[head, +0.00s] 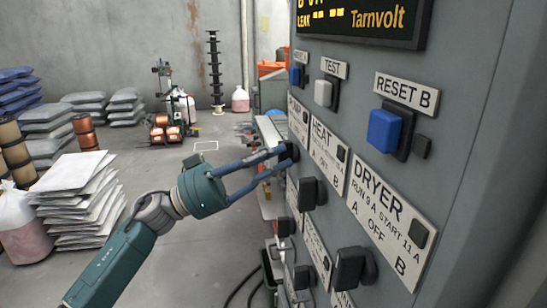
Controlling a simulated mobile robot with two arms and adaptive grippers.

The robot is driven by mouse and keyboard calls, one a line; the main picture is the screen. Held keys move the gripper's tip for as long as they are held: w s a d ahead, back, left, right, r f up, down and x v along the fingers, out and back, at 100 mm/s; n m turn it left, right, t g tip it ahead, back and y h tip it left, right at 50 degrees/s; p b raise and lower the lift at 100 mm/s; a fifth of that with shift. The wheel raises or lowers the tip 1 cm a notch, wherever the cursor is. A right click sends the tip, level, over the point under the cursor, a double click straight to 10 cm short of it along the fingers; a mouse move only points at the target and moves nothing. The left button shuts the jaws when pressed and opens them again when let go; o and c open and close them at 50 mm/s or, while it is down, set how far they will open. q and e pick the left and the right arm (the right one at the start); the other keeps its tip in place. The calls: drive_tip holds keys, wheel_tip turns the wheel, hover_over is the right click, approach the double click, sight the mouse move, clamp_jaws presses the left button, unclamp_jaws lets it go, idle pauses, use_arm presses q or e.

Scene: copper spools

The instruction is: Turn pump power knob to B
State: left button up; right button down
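The pump label plate (299,121) is at the left end of the row on the grey control panel, partly cut by the viewing angle. A dark knob (293,151) sits at its lower edge. My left gripper (285,158) comes in from the left with its two blue fingers reaching this knob. The fingers stand apart along their length and their tips are at the knob, one above and one below. Whether they press on it is too small to tell. The knob's pointing direction and the letters around it are hidden. My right gripper is out of view.
The heat plate (328,147) and dryer plate (388,220) are to the right, with black knobs (312,193) and (354,267) below. A blue reset B button (385,130) is above the dryer plate. Stacked sacks (75,200) stand on the floor at left.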

use_arm(q)
clamp_jaws()
drive_tip(key=shift+w+f+m+g+y+b, duration=0.15)
drive_tip(key=shift+m+g+b, duration=0.9)
drive_tip(key=shift+m, duration=1)
drive_tip(key=shift+r+m+g+y+b, duration=0.1)
drive_tip(key=shift+m+g+b, duration=0.95)
drive_tip(key=shift+m, duration=1.05)
drive_tip(key=shift+w+f+m+g+y+b, duration=0.15)
drive_tip(key=shift+m+g+b, duration=0.85)
drive_tip(key=shift+m, duration=1.05)
drive_tip(key=shift+s+r+m, duration=0.1)
drive_tip(key=shift+m, duration=0.2)
